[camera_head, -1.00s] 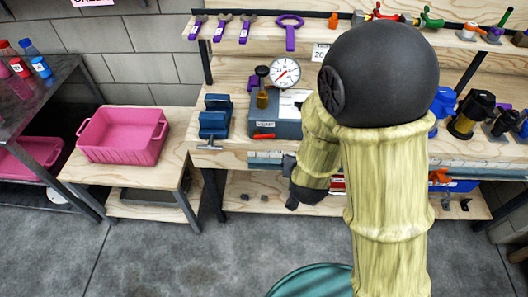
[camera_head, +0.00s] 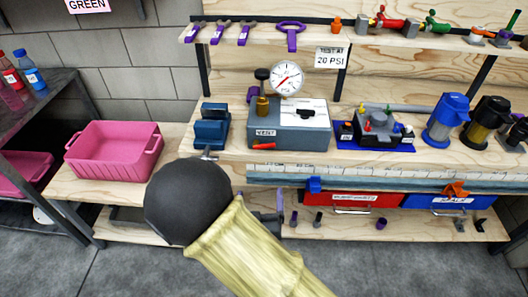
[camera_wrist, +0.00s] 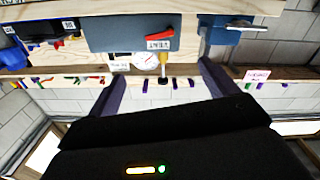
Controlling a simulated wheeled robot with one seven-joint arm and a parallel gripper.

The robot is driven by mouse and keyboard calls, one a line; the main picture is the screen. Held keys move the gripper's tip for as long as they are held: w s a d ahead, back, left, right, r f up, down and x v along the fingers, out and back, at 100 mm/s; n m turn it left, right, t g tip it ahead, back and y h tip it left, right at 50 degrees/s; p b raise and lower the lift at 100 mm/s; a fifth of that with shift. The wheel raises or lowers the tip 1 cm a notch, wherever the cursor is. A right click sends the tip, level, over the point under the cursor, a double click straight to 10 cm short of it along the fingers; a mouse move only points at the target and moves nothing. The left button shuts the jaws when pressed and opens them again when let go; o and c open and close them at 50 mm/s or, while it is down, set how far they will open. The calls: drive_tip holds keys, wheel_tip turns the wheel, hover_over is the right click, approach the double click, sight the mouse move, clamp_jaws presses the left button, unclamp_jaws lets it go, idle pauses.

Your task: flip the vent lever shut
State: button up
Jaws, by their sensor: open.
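The red vent lever (camera_head: 264,146) is on the lower front of the grey test box (camera_head: 300,137), just below its white VENT label. It lies nearly level, close to the box face. In the wrist view, which is upside down, the red lever (camera_wrist: 160,34) shows beside the VENT label (camera_wrist: 158,44). My gripper (camera_wrist: 160,78) is open and empty, with its two dark purple fingers spread wide. The lever lies beyond the gap between the fingertips, apart from them. In the head view my arm hides the gripper.
A blue vise (camera_head: 212,130) stands just left of the box, its handle sticking out in front. A round gauge (camera_head: 287,77) and a brass fitting (camera_head: 263,105) rise behind the box. A black-and-blue fixture (camera_head: 375,132) is to the right. A pink bin (camera_head: 112,150) sits at left.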

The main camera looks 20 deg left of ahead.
sight(264, 147)
drive_tip(key=p+x, duration=0.1)
drive_tip(key=x, duration=1.6)
drive_tip(key=shift+w+d, duration=0.1)
drive_tip(key=shift+w, duration=0.15)
drive_tip(key=c, duration=1)
drive_tip(key=shift+f+m+b, duration=0.3)
drive_tip(key=shift+m+b, duration=0.1)
drive_tip(key=shift+b, duration=0.35)
drive_tip(key=shift+d+f+m+b, duration=0.1)
drive_tip(key=shift+m+b, duration=0.8)
drive_tip(key=shift+b, duration=0.05)
drive_tip(key=o, duration=1)
